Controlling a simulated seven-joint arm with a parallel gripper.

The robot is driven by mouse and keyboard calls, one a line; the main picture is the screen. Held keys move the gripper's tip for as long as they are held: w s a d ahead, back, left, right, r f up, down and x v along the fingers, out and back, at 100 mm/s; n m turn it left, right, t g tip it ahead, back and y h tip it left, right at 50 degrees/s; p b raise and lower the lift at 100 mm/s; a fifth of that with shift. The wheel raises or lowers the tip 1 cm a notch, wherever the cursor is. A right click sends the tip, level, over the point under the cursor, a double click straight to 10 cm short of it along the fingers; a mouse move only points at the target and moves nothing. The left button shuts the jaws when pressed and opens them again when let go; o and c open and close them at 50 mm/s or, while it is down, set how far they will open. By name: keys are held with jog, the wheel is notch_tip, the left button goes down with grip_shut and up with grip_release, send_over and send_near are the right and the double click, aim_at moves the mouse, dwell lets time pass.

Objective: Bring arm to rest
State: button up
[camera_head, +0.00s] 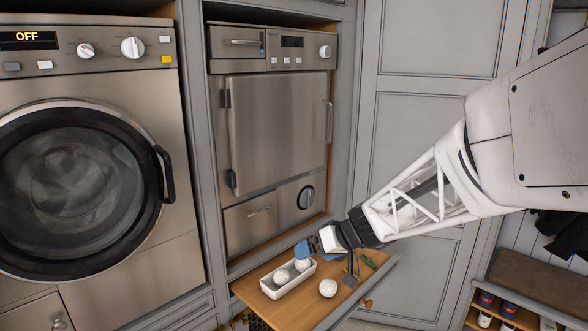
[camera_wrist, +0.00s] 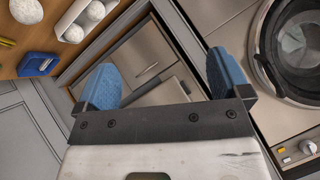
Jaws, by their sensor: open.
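My gripper (camera_head: 318,252) hangs over the pulled-out wooden surface (camera_head: 262,298) in the head view, at the end of my white arm coming from the right. In the wrist view its two blue fingers (camera_wrist: 165,80) are spread apart with nothing between them. In the head view a blue fingertip overlaps the far end of a white tray holding white balls; I cannot tell the height between them.
The white tray (camera_head: 288,285) and a loose white ball (camera_head: 328,288) are on the wooden surface. A green item (camera_head: 369,262) lies at its right. A washer (camera_head: 85,190) and a steel cabinet appliance (camera_head: 275,140) stand behind. A shoe bench (camera_head: 540,285) is at right.

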jog(key=s+d+r+m+h, duration=0.1)
jog(key=s+d+m+h, duration=0.1)
jog(key=s, duration=0.8)
jog(key=s+d+r+m+g+h, duration=0.1)
jog(key=s+d+h, duration=0.3)
jog(key=s, duration=0.6)
jog(key=s+d+r+m+h, duration=0.2)
jog(key=s+d, duration=0.5)
jog(key=s, duration=0.4)
jog(key=shift+r+m+h, duration=0.4)
jog(key=shift+r+h, duration=0.1)
jog(key=shift+r, duration=0.05)
